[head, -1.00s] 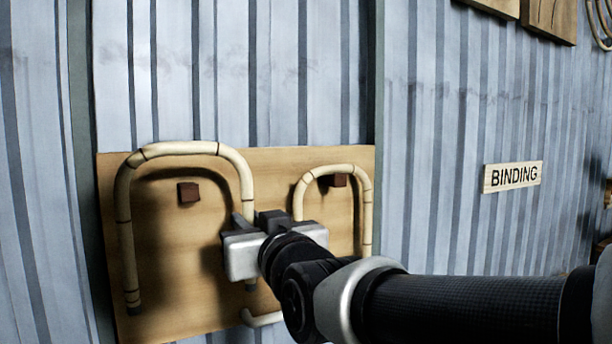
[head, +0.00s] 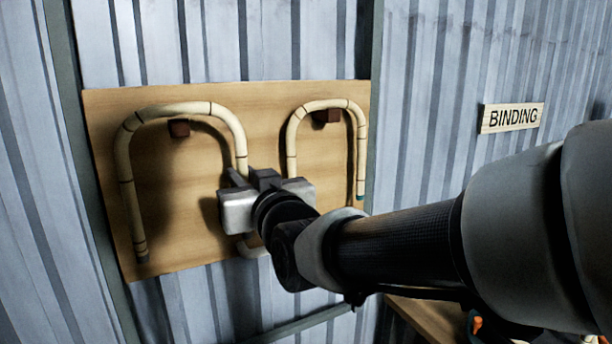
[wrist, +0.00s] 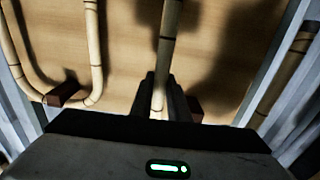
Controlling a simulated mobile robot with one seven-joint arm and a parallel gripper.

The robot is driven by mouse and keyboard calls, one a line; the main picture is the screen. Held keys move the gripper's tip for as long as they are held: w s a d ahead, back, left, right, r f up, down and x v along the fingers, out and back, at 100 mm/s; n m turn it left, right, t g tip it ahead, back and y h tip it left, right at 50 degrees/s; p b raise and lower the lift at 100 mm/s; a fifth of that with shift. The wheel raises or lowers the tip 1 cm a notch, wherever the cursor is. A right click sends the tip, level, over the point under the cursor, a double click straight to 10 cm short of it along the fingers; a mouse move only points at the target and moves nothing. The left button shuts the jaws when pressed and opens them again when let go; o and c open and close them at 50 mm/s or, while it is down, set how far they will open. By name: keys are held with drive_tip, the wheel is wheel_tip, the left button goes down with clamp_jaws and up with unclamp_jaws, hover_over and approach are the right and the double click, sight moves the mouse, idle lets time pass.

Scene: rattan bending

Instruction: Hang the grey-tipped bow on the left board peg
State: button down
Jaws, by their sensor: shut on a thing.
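The grey-tipped bow (head: 126,180) is a pale rattan arch, upright in front of the board (head: 200,258), with a dark grey end on its left leg. My gripper (head: 246,180) is shut on its right leg, which also shows in the wrist view (wrist: 168,40). The left board peg (head: 179,129), a dark red-brown block, shows just under the arch's top, inside the curve. I cannot tell if bow and peg touch. In the wrist view the left peg (wrist: 195,108) is partly hidden behind a finger.
A second, smaller bow (head: 292,150) with a teal tip hangs over the right peg (head: 327,115), close to the right of my gripper. A BINDING sign (head: 512,117) is on the corrugated wall.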

drive_tip(key=x, duration=0.3)
drive_tip(key=f+x, duration=0.1)
drive_tip(key=x, duration=0.2)
drive_tip(key=shift+w+f+p, duration=0.1)
drive_tip(key=shift+w+p, duration=0.05)
drive_tip(key=shift+p, duration=0.15)
drive_tip(key=shift+w+a+f+b, duration=0.15)
drive_tip(key=shift+w+a+b, duration=0.1)
drive_tip(key=shift+b, duration=0.3)
drive_tip(key=c, duration=1.6)
unclamp_jaws()
drive_tip(key=b+v, duration=0.2)
drive_tip(key=v, duration=1.5)
drive_tip(key=shift+s, duration=0.25)
